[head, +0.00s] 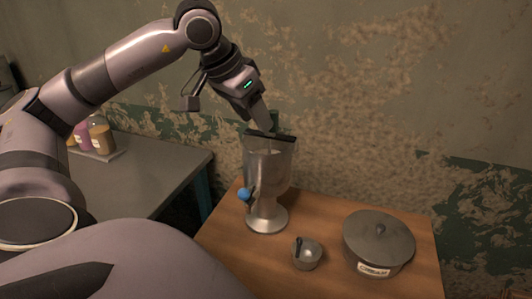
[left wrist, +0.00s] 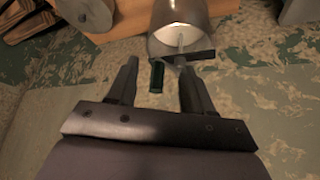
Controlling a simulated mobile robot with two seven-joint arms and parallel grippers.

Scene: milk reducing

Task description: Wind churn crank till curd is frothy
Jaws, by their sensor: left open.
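The churn (head: 266,190) is a metal goblet-shaped vessel standing upright on the wooden table. My left gripper (head: 264,122) is above the churn, pointing down. The curd's surface cannot be made out. My right gripper is out of view.
A lidded pot labelled CREAM (head: 378,243) and a small bowl (head: 307,255) with a dark-handled utensil stand right of the churn. A blue knob (head: 243,194) sticks out from the churn's left side. A grey table (head: 150,172) holds jars at left. A worn wall stands close behind.

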